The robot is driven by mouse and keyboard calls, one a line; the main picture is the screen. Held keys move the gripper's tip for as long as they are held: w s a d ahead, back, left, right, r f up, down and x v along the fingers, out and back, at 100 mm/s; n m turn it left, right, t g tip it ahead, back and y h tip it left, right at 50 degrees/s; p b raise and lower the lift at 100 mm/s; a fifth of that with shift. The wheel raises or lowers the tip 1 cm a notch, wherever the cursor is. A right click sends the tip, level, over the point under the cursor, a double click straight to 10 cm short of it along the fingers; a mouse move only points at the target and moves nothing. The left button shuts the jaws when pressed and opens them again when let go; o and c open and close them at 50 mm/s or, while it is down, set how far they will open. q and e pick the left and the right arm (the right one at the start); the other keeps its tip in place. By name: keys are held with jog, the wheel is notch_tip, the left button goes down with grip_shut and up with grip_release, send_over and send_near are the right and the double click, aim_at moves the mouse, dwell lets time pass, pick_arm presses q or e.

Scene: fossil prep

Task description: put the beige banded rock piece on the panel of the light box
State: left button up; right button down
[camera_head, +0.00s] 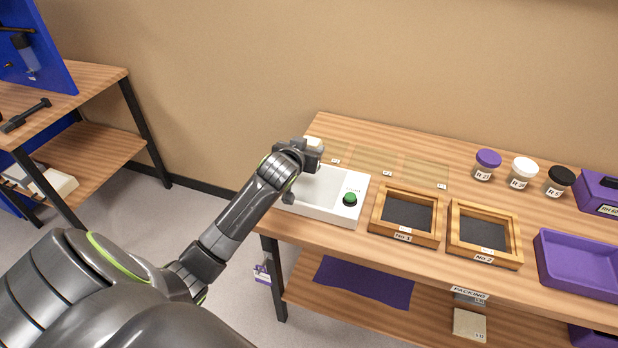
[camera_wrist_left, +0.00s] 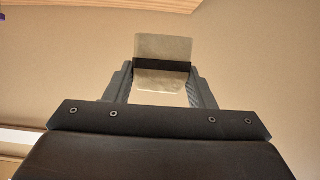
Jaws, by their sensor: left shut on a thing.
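The beige banded rock piece (camera_wrist_left: 162,47) is a flat pale slab with a dark band across it in the left wrist view. My left gripper (camera_wrist_left: 162,88) is shut on it, one finger on each side. In the head view the gripper (camera_head: 313,151) is above the back left of the light box (camera_head: 318,212), and a pale bit of the piece (camera_head: 314,143) shows beyond it. The light box is white with a pale panel (camera_head: 335,187) and a green button (camera_head: 350,199). My arm hides part of the box. My right gripper is not in view.
Two wooden trays with dark floors, No.1 (camera_head: 437,234) and No.2 (camera_head: 512,260), stand right of the light box. Several faint flat pieces with labels lie behind them. Lidded jars (camera_head: 522,172) and a purple tray (camera_head: 541,262) are farther right.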

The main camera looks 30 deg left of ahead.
pick_arm(q)
notch_tip(320, 180, down, 9)
jog(key=shift+f, duration=0.1)
dwell(0.3)
jog(key=shift+f, duration=0.1)
jog(key=o, duration=1.2)
jog(key=shift+f, duration=0.1)
jog(key=shift+c, duration=0.2)
jog(key=shift+r+p, duration=0.2)
jog(key=shift+p, duration=0.1)
jog(key=v, duration=1.2)
jog(key=shift+b, duration=0.35)
